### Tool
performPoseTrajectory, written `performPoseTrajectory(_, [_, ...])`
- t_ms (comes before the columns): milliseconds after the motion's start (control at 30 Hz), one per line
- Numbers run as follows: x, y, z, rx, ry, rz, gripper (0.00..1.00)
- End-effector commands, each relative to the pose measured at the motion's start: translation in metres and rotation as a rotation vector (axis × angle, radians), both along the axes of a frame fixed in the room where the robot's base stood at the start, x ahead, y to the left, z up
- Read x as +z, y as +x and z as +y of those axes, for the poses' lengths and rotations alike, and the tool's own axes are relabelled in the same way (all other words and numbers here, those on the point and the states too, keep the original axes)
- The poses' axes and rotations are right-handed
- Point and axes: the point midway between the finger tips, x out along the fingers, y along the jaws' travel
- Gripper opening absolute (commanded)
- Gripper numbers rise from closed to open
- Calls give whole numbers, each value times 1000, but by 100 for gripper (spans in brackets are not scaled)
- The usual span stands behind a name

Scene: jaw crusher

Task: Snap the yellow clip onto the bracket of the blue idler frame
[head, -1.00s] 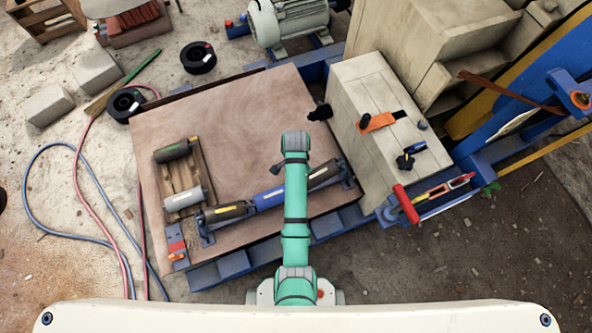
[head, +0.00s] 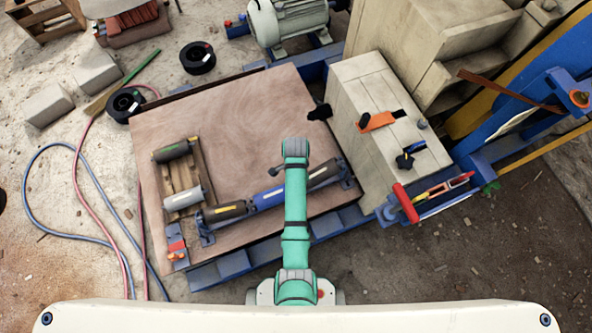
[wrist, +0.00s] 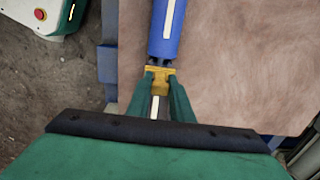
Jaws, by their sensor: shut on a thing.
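The blue idler frame lies along the front of the brown board, with a blue middle roller (head: 268,198), a dark left roller (head: 226,211) and a dark right roller (head: 323,174). The blue roller also shows in the wrist view (wrist: 166,32). My gripper (wrist: 160,86) is shut on the yellow clip (wrist: 159,76), which sits between its green fingertips at the end of the blue roller. A dark roller with a white stripe shows between the fingers. I cannot tell whether the clip touches the bracket. My arm hides the gripper and clip in the head view.
A wooden pallet (head: 199,154) with spare rollers lies left on the board (head: 240,115). A pale crusher block (head: 372,88) with an orange tool (head: 377,121) stands close at right. A red-handled tool (head: 405,203) lies at the right. The board's middle is clear.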

Motion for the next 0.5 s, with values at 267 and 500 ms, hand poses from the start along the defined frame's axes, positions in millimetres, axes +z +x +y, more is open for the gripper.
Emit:
performPoseTrajectory(267, [-22,0,1,2,0,1,0])
performPoseTrajectory(500, [-33,0,1,1,0,0,0])
